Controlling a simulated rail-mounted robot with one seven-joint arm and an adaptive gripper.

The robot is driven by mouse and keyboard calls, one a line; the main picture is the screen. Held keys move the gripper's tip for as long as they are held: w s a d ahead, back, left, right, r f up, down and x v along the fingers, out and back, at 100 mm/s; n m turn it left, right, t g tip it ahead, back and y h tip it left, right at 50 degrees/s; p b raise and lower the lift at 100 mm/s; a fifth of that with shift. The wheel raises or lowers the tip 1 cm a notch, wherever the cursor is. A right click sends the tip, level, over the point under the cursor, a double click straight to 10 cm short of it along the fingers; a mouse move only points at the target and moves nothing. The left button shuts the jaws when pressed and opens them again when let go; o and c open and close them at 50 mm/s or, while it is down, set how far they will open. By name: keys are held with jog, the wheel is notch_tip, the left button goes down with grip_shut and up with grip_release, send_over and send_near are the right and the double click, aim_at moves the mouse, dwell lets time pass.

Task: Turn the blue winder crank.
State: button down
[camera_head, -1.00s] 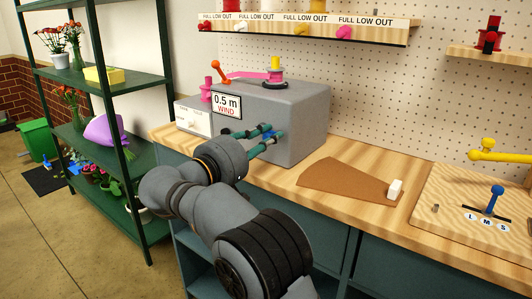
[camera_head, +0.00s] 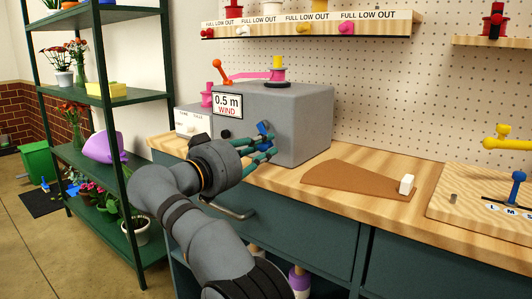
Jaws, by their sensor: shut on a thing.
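The winder is a grey box (camera_head: 304,127) on the wooden bench, with a sign reading "0.5 m WIND" (camera_head: 227,106) on its front. The blue winder crank (camera_head: 263,128) is on the front face of the box, to the right of the sign. My gripper (camera_head: 271,143) has its teal fingers at the crank and is shut on it. The fingers hide part of the crank, so its exact angle is hard to read. A yellow and pink spool (camera_head: 278,72) and an orange-knobbed lever (camera_head: 217,65) are on top of the box.
A small white switch box (camera_head: 190,122) stands left of the winder. A brown fan-shaped mat (camera_head: 345,180) with a white block (camera_head: 406,184) lies to the right. A green shelf (camera_head: 152,77) with flowers stands at left. A drawer handle (camera_head: 236,210) is below the gripper.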

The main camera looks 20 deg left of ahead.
jog(key=m, duration=0.1)
jog(key=a+f+m, duration=0.1)
jog(key=shift+w+a+f+m, duration=0.1)
jog(key=shift+w+m, duration=0.1)
jog(key=shift+m, duration=0.2)
jog(key=m, duration=0.1)
jog(key=a+m, duration=0.1)
jog(key=shift+w+m, duration=0.2)
jog(key=shift+m, duration=0.1)
jog(key=m, duration=0.1)
jog(key=a+m+p, duration=0.1)
jog(key=m, duration=0.1)
jog(key=shift+w+a+p, duration=0.2)
jog(key=shift+w+p, duration=0.05)
jog(key=shift+p, duration=0.05)
jog(key=shift+w+a+r+m+p, duration=0.1)
jog(key=shift+a+r+m+p, duration=0.15)
jog(key=shift+m+p, duration=0.4)
jog(key=shift+w+a+r+m+p, duration=0.1)
jog(key=shift+a+r+m+p, duration=0.2)
jog(key=shift+m, duration=0.65)
jog(key=shift+f, duration=0.15)
jog(key=c, duration=1.8)
grip_release()
jog(key=shift+a, duration=0.1)
jog(key=shift+o, duration=0.9)
jog(key=shift+w+f, duration=0.1)
jog(key=v, duration=1.2)
